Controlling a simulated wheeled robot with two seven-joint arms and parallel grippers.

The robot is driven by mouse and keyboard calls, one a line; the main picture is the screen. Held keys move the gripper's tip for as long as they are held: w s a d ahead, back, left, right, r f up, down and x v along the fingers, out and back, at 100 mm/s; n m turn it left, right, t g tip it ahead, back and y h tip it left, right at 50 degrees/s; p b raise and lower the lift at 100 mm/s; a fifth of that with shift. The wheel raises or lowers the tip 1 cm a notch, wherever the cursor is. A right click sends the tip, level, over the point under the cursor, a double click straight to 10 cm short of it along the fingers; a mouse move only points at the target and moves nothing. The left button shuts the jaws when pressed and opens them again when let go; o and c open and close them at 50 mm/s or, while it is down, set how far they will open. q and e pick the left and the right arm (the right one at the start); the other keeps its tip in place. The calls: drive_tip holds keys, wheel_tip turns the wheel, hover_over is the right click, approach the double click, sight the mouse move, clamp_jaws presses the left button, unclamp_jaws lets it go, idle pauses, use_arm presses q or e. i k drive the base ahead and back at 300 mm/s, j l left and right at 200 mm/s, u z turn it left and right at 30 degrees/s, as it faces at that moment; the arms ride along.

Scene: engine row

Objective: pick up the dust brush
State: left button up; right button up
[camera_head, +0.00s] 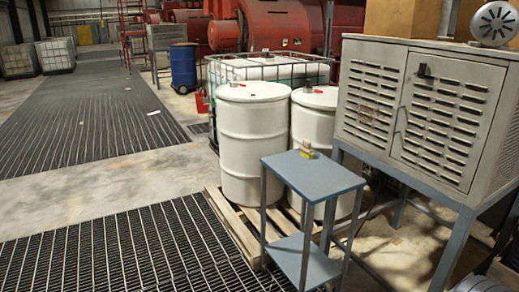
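A small yellow object (307,150) with a darker part sits on the top of a small blue-grey side table (330,181), near its back edge. It may be the dust brush, but it is too small to tell for sure. I see nothing else that looks like a brush. Neither of my grippers is in view.
White drums (252,146) stand on a wooden pallet (232,220) close behind the table. A grey louvred cabinet (424,113) on legs stands to the right. Floor grating (120,250) lies clear at left. A blue barrel (184,67) stands farther back.

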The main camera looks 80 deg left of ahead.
sight(306, 151)
drive_tip(key=j+u, duration=0.15)
drive_tip(key=u, duration=3.5)
drive_tip(key=i, duration=4.05)
drive_tip(key=z, duration=0.55)
